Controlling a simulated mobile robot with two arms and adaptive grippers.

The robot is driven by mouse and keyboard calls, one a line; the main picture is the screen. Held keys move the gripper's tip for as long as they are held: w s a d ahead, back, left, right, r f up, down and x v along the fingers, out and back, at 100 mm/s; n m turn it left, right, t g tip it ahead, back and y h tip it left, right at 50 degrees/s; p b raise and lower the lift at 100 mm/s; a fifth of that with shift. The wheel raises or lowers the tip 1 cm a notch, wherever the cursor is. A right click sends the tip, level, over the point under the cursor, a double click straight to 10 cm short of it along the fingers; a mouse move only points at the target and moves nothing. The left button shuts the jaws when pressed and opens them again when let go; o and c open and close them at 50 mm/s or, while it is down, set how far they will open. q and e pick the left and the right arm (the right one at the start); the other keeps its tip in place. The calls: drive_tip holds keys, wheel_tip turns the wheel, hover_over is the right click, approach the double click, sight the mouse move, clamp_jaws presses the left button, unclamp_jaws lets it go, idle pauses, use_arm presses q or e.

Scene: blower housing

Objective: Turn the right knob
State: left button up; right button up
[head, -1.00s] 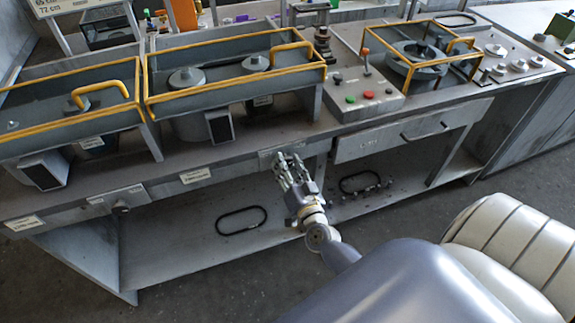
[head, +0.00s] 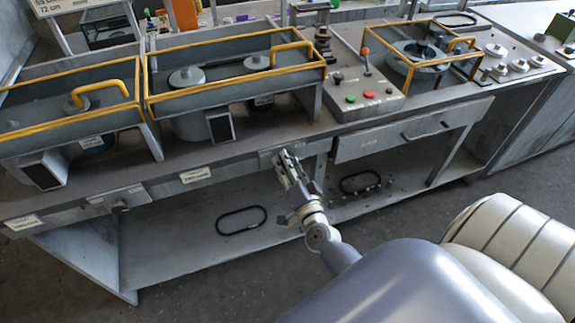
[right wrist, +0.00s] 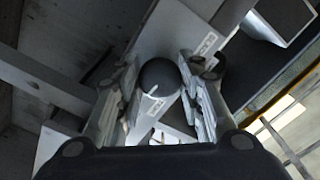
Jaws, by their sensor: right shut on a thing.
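The right knob (right wrist: 160,77) is a dark round knob between the fingers of my right gripper in the right wrist view. My right gripper (head: 287,166) is at the front edge of the bench in the head view, and it also shows in the right wrist view (right wrist: 162,98). It is shut on the right knob. In the head view the gripper hides this knob, and a metal plate shows behind the fingertips. Another knob (head: 120,206) sits on the bench front at the left. My left gripper is not in view.
Yellow-railed housings (head: 235,85) stand on the bench above the knobs. A control box (head: 362,102) with red and green buttons is to the right, above a drawer (head: 410,135). Black rings (head: 241,220) lie on the lower shelf. The floor in front is clear.

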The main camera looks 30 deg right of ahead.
drive_tip(key=o, duration=1.1)
drive_tip(key=shift+c, duration=0.2)
drive_tip(key=v, duration=1.2)
